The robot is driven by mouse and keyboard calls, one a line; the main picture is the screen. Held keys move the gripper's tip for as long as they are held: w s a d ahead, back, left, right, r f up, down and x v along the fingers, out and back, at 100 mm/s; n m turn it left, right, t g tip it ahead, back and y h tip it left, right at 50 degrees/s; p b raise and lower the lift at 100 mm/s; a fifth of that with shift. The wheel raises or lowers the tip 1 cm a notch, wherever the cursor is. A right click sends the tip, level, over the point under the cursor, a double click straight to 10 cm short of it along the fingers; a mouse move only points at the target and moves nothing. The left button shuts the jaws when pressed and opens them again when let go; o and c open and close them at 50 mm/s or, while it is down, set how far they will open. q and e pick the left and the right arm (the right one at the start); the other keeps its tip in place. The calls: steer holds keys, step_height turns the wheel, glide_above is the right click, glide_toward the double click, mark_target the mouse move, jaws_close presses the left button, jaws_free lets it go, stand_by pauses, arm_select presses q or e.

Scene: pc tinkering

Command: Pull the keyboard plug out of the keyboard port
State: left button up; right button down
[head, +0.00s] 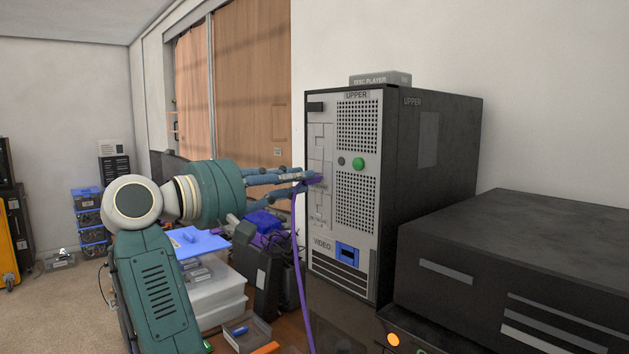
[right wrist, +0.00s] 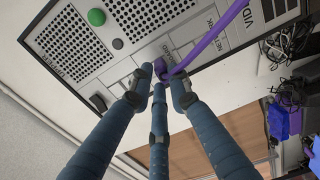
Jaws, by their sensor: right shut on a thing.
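A tower computer (head: 352,110) labelled UPPER stands at the middle right of the head view, its light grey panel facing me. My right gripper (head: 312,176) is at the left part of that panel and shut on the purple plug (head: 315,181). In the right wrist view, three blue fingers close around the plug (right wrist: 164,71) near the panel (right wrist: 135,58). A purple cable (head: 298,250) hangs down from it; in the right wrist view the cable (right wrist: 215,38) runs to the upper right. The fingers hide the port, so I cannot tell whether the plug is seated. My left gripper is not in view.
A green button (head: 358,164) and a blue VIDEO socket (head: 347,252) are on the panel. A black box (head: 520,265) stands to the right. Plastic bins (head: 215,295) and dark clutter (head: 258,265) fill the space below my arm. A disc player (head: 380,79) lies on top of the tower.

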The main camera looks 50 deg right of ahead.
steer(key=shift+a+f, duration=0.15)
steer(key=shift+f, duration=0.05)
steer(key=shift+w+a, duration=0.15)
steer(key=shift+a, duration=0.55)
steer(key=shift+a, duration=0.1)
steer(key=shift+w+a+r+b, duration=0.15)
steer(key=shift+a+b, duration=0.3)
steer(key=shift+a, duration=1.25)
steer(key=a+r+p, duration=0.2)
steer(key=a+r, duration=0.1)
steer(key=a, duration=0.3)
steer(key=shift+w, duration=0.35)
